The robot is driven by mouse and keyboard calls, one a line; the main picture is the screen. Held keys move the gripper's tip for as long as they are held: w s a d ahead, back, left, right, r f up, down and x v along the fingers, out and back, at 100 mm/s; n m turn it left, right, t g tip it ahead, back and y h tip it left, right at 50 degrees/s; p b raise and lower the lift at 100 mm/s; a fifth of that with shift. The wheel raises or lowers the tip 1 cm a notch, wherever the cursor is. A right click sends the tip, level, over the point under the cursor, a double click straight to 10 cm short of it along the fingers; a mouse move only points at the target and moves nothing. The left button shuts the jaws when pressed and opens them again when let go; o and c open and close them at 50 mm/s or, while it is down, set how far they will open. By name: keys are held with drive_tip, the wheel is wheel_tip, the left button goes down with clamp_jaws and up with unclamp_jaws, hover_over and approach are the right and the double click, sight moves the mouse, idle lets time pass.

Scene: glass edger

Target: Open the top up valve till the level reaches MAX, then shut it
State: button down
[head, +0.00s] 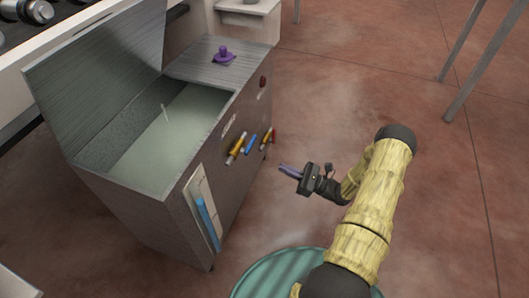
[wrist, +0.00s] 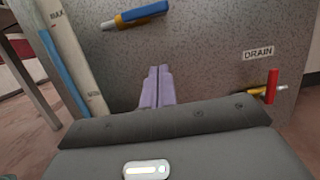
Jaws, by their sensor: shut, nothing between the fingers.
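The top up valve, with a blue lever (head: 250,144) and yellow body, is on the front of the grey tank (head: 150,195). In the wrist view its blue lever (wrist: 142,13) lies roughly along the body. The level gauge has a blue column (head: 208,224), also in the wrist view (wrist: 62,75); its top appears a little below the MAX mark (wrist: 57,16). My gripper (head: 283,168), with purple fingers (wrist: 158,72), is shut and empty, apart from the tank front, below the blue lever in the wrist view.
A drain valve with a red lever (wrist: 272,87) stands under the DRAIN label (wrist: 257,53), right of my fingers. The tank lid (head: 95,75) is open over pale liquid (head: 170,135). A purple knob (head: 223,53) is on top. Open floor lies right.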

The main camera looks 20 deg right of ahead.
sight(251, 144)
drive_tip(key=w+a+r+b, duration=0.5)
drive_tip(key=w+a+r, duration=0.1)
drive_tip(key=a, duration=0.1)
drive_tip(key=shift+a+r, duration=0.2)
drive_tip(key=shift+a, duration=0.15)
drive_tip(key=shift+a, duration=0.1)
idle(0.4)
drive_tip(key=shift+d, duration=0.2)
